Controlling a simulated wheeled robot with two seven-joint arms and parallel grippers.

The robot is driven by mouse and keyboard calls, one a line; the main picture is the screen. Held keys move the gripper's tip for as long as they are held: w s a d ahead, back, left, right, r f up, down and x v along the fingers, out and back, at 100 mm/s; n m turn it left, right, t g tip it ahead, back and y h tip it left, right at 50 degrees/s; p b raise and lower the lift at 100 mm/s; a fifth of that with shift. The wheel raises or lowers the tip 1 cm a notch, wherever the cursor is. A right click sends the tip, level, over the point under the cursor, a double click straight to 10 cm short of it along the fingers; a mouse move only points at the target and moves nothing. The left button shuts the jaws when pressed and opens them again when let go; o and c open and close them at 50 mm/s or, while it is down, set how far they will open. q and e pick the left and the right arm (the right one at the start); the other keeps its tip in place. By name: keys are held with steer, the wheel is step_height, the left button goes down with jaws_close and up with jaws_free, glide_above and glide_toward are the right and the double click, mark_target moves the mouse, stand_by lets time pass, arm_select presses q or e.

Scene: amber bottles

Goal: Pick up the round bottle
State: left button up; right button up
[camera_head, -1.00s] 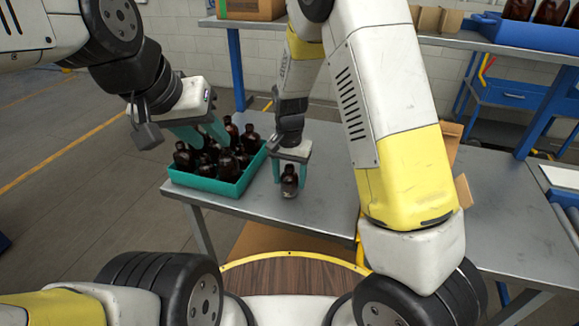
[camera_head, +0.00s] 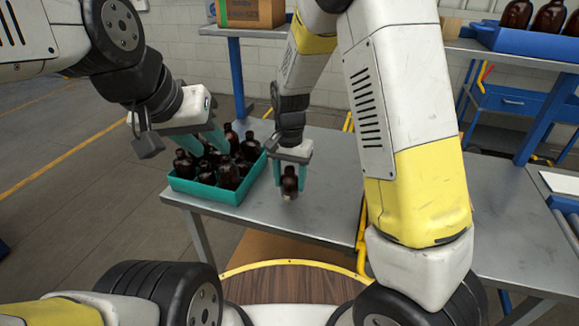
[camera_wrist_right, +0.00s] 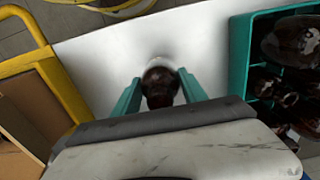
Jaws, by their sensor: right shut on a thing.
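A dark amber bottle (camera_head: 289,184) is between the teal fingers of my right gripper (camera_head: 290,180), over the grey table to the right of the crate. My right gripper is shut on it. The bottle looks upright; I cannot tell if its base is clear of the table. In the right wrist view the bottle (camera_wrist_right: 160,84) sits between both fingers (camera_wrist_right: 160,92). My left gripper (camera_head: 207,146) is over the teal crate (camera_head: 205,192), its fingers apart among bottle tops. Several dark bottles (camera_head: 229,176) stand in the crate; the fingers hide some.
The grey table (camera_head: 320,222) is clear around the held bottle. A cardboard box (camera_head: 250,12) stands on a shelf behind. A blue tray (camera_head: 530,38) with dark bottles is at the upper right. A yellow frame (camera_wrist_right: 50,70) is at the left in the wrist view.

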steer(key=s+r, duration=0.1)
steer(key=s, duration=1.3)
steer(key=shift+r, duration=0.15)
steer(key=shift+w+d, duration=0.1)
steer(key=shift+d, duration=0.05)
